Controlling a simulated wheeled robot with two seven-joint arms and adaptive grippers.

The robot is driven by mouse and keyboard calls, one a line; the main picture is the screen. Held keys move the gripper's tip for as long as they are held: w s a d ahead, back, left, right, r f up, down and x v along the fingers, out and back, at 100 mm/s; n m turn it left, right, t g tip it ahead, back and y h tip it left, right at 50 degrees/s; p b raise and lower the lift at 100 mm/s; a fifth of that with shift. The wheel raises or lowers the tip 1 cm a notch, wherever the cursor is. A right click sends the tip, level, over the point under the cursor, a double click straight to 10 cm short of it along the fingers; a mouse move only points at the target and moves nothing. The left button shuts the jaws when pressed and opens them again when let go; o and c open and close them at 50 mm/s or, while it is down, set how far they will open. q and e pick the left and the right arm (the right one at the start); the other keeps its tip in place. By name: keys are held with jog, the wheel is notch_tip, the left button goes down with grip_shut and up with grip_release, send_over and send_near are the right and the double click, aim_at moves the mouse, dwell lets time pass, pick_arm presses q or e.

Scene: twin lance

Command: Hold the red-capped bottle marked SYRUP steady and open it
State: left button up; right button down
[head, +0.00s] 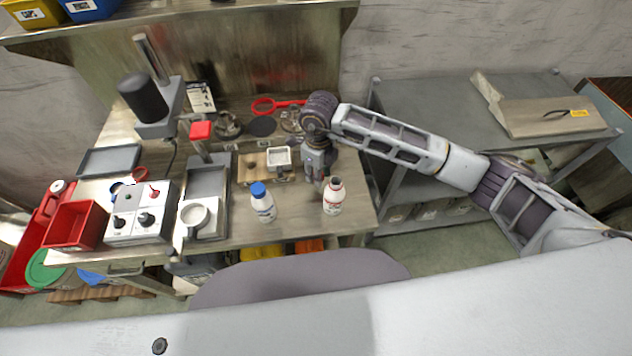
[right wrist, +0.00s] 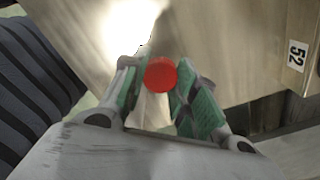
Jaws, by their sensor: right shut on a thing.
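The red-capped bottle (head: 333,198) is white with a red cap and stands upright near the front edge of the workbench, to the right in the head view. Its writing is too small to read. My right gripper (head: 319,183) reaches down to it from behind and is shut on it. In the right wrist view, the round red cap (right wrist: 160,75) shows from above between the fingers of my right gripper (right wrist: 158,97), and most of the bottle's body is hidden there. My left gripper is not in view.
A white bottle with a blue cap (head: 262,202) stands to the left on the workbench (head: 300,222). Further left are a white control box (head: 140,212), a red bin (head: 75,226) and a grey stand (head: 207,185). A small wooden block with a white tray (head: 279,157) lies behind.

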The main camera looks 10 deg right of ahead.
aim_at(318, 189)
jog(key=shift+f, duration=1)
jog(key=shift+f, duration=0.1)
jog(key=shift+f+p, duration=0.4)
jog(key=shift+f, duration=1.35)
jog(key=shift+f, duration=0.15)
jog(key=c, duration=1.1)
grip_release()
